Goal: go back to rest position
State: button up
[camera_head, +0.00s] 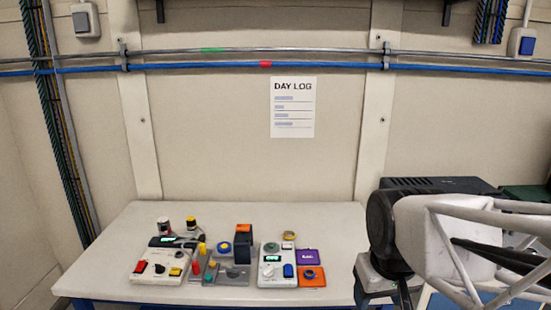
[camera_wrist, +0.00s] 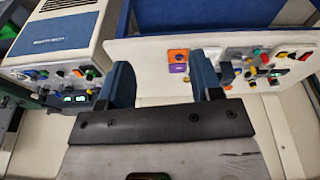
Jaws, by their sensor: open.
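My gripper shows in the wrist view (camera_wrist: 163,82) with its two blue fingers apart and nothing between them. In the head view my arm fills the right side, right of the table, and the fingertips are not clearly visible there. The white table (camera_head: 110,240) stands left of my arm, with the instruments on it well away from the gripper.
The table holds a left control box (camera_head: 155,272), a grey plate with knobs (camera_head: 235,275), a right control box (camera_head: 278,275), an orange block (camera_head: 312,277) and a purple block (camera_head: 305,257). A white-and-blue machine (camera_wrist: 60,35) stands left in the wrist view. The table's left side is clear.

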jog(key=shift+m, duration=0.7)
jog(key=s, duration=0.1)
jog(key=s+f, duration=0.1)
jog(key=s, duration=0.3)
jog(key=shift+d+f, duration=0.2)
jog(key=shift+d, duration=0.15)
